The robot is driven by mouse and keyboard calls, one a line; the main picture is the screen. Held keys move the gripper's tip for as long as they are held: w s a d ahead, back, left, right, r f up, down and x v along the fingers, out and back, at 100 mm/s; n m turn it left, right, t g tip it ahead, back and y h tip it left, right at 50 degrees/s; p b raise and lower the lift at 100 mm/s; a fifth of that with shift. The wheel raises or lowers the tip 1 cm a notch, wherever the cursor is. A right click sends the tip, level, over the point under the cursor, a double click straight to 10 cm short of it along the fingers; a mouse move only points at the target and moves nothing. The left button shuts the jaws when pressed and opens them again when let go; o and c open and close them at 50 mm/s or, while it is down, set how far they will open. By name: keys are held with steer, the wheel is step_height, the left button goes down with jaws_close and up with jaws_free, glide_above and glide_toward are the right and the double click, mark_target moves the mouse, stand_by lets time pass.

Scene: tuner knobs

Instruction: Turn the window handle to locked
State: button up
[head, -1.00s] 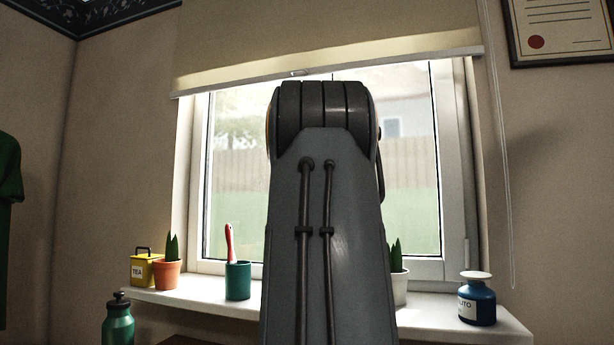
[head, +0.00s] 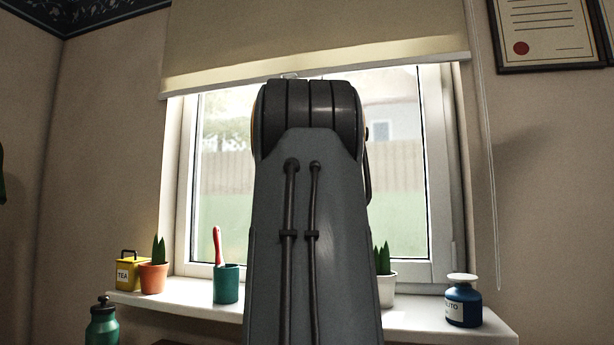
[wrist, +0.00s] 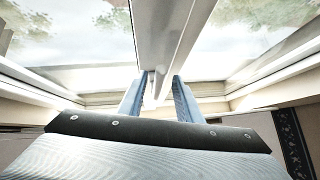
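The window (head: 225,185) stands straight ahead in the head view, with a pale frame. My own arm covers its middle, so the handle and my gripper are hidden there. In the wrist view, my gripper (wrist: 160,76) has two blue fingers pointing at a pale upright frame bar (wrist: 165,35). The fingers are apart, with a visible gap between them. A narrow pale piece (wrist: 158,86), seemingly the window handle, shows in the gap. I cannot tell whether either finger touches it, or which way the handle is set.
The white sill (head: 190,293) holds a tea tin (head: 129,274), a potted plant (head: 153,278), a teal cup (head: 226,284), another plant (head: 386,289) and a blue jar (head: 463,306). A roller blind (head: 315,40) covers the window's top. A green bottle (head: 102,327) stands lower left.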

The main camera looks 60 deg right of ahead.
steer(key=v, duration=0.6)
stand_by(0.5)
